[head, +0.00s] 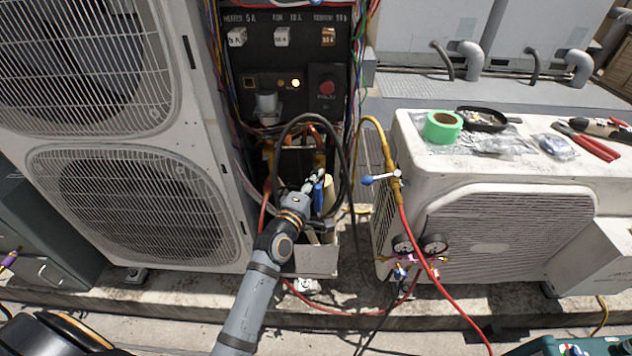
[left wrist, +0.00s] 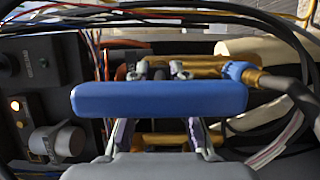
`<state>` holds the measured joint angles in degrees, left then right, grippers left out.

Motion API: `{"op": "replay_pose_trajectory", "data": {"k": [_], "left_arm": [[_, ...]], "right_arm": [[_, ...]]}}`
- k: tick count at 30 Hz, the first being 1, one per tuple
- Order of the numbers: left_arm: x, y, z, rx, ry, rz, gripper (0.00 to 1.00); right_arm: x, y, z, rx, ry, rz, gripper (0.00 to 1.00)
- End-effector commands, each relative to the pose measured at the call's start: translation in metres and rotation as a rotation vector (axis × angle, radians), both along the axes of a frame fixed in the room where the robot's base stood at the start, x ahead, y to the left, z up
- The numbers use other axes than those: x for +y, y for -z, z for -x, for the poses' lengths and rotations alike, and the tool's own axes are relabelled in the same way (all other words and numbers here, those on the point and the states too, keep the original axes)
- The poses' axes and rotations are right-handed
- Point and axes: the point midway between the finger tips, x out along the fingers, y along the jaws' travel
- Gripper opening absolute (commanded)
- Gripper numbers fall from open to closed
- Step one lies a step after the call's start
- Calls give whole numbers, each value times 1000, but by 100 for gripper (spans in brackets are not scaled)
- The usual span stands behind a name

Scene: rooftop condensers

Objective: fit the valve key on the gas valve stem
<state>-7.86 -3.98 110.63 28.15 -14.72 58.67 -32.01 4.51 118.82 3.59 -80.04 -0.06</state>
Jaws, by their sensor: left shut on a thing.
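My left gripper (head: 314,182) reaches into the open lower bay of the big condenser. It is shut on the valve key, whose blue bar handle (left wrist: 160,98) lies across the left wrist view. The blue handle also shows in the head view (head: 318,196), beside the gripper. Brass valve parts (left wrist: 210,66) lie just behind the key in the left wrist view. The handle and fingers hide the key's working end and the stem, so I cannot tell whether they touch. My right gripper is not in view.
A black hose (head: 347,150) loops around the gripper's work area. Coloured wires and a control panel (head: 290,85) are above. The smaller condenser (head: 412,130) stands right, with green tape (head: 443,127) and red-handled pliers (head: 595,146) on top. A gauge set (head: 420,250) hangs at its front.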

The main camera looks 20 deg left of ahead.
Motion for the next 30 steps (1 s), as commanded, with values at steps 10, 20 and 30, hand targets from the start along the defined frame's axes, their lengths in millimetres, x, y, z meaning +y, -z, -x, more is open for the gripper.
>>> {"op": "replay_pose_trajectory", "data": {"k": [10, 20, 30], "left_arm": [[1, 0, -2, -1, 0, 0, 0], [1, -1, -3, -2, 0, 0, 0], [3, -1, -8, -1, -1, -1, 0]], "right_arm": [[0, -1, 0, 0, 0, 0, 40], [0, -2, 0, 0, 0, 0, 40], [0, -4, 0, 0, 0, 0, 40]]}}
